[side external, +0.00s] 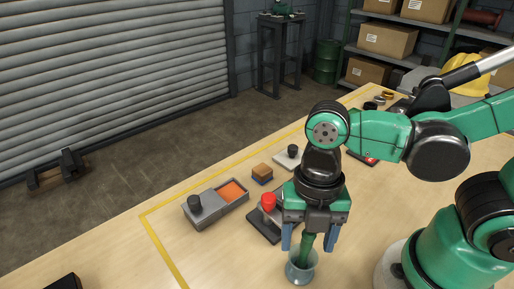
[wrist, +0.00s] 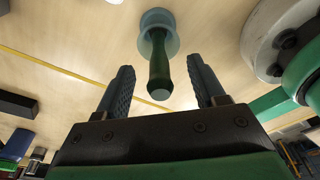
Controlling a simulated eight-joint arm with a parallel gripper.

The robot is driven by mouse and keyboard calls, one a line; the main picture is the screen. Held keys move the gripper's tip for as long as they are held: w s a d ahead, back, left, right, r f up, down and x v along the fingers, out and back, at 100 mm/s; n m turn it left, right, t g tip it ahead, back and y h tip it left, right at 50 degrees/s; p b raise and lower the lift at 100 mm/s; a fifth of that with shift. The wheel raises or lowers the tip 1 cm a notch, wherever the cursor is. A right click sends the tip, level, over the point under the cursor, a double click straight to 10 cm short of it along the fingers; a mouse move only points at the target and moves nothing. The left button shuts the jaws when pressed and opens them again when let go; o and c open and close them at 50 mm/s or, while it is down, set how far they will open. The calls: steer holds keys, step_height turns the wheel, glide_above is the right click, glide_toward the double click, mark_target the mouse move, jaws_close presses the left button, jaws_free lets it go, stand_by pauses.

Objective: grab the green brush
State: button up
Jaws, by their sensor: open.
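The green brush (side external: 305,247) stands upright in a pale blue glass-like cup (side external: 301,270) near the front of the table. Its dark green handle (wrist: 159,70) points up out of the cup (wrist: 158,18) in the wrist view. My gripper (side external: 308,240) is open and points down over the cup, with one blue finger on each side of the handle in the side view. In the wrist view, the handle appears between the two fingers (wrist: 161,72), with gaps on both sides. The brush's lower end is hidden in the cup.
A grey tray (side external: 211,211) with a black knob and orange area lies left. A red-knobbed device (side external: 268,203) stands close behind my gripper. Brown and blue stacked blocks (side external: 262,172) and a grey black-knobbed plate (side external: 287,160) lie farther back. The table's front left is mostly clear.

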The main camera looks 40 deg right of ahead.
jaws_close()
